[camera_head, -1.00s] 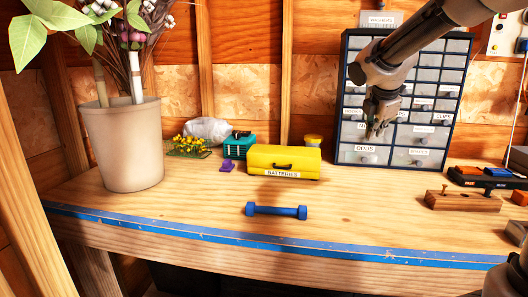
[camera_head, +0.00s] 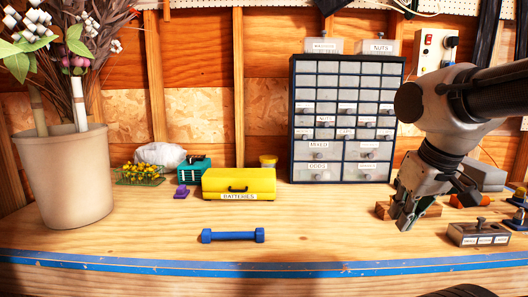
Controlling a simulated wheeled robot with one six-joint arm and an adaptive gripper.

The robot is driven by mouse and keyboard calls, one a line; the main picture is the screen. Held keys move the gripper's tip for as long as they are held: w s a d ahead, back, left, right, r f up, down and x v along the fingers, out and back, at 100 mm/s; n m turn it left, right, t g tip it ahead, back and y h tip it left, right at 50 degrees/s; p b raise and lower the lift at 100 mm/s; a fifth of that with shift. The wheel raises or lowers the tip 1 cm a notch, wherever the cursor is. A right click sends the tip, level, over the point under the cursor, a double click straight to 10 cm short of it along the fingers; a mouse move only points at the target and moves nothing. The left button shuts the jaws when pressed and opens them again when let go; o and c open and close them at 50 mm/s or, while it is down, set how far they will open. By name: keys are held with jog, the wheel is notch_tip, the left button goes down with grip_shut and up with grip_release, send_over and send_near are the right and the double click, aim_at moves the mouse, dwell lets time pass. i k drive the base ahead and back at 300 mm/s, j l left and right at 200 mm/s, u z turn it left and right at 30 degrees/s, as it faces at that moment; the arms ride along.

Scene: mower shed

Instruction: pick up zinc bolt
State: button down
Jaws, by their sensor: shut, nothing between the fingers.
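My gripper (camera_head: 405,224) is at the right of the bench, pointing down, shut and empty. More small dark upright pieces (camera_head: 520,196) show at the right edge.
A drawer cabinet (camera_head: 345,120) stands behind, left of my arm. A yellow batteries box (camera_head: 238,184), a blue dumbbell (camera_head: 232,236) and a large plant pot (camera_head: 65,180) are further left. Blue tape (camera_head: 250,268) marks the bench's front edge. The bench between dumbbell and gripper is clear.

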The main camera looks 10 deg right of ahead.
aim_at(481, 219)
jog(key=z, duration=1.45)
